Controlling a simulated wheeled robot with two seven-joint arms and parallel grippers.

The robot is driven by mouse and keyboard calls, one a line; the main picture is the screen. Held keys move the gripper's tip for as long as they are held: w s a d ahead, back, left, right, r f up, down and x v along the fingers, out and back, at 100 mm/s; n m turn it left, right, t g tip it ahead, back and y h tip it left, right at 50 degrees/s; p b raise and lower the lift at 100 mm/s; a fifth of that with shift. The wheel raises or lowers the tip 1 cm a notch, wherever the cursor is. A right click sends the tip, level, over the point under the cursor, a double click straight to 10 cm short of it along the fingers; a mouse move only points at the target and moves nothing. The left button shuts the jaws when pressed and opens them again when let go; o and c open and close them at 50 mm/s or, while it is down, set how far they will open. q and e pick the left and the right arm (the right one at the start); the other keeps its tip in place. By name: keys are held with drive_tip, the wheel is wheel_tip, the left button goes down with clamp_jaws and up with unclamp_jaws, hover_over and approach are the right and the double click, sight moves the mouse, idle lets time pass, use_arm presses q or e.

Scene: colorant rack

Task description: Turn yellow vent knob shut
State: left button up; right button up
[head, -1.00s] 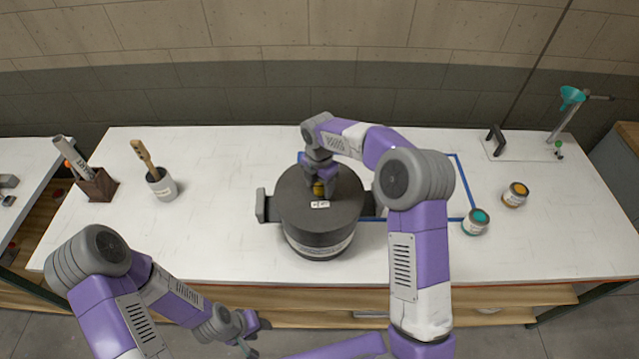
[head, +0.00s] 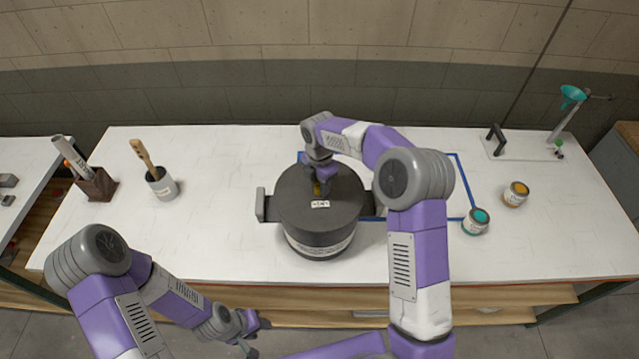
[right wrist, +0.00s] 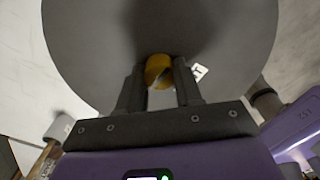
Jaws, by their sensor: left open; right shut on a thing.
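The yellow vent knob (right wrist: 158,71) sits on top of a dark grey round pot (head: 318,242) with a side handle on each side. In the head view only a small part of the knob (head: 318,188) shows between my fingers. My right gripper (head: 320,186) comes down from above and is shut on the knob; its two fingers (right wrist: 160,85) stand on either side of it in the right wrist view. A small white label (head: 320,204) lies on the lid in front of the knob. My left gripper (head: 254,335) is open and empty, low in front of the table.
A blue-outlined area (head: 462,185) lies on the white table, partly behind the pot. A teal paint can (head: 475,222) and an orange one (head: 515,194) stand at the right. A brush cup (head: 162,186) stands at the left. The table between cup and pot is clear.

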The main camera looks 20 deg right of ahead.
drive_tip(key=m, duration=0.4)
drive_tip(key=m+b, duration=0.1)
drive_tip(key=m, duration=0.3)
drive_tip(key=shift+r+m, duration=0.1)
drive_tip(key=shift+m, duration=0.3)
drive_tip(key=m, duration=0.4)
drive_tip(key=shift+m, duration=2)
drive_tip(key=o, duration=1)
drive_tip(key=shift+o, duration=0.2)
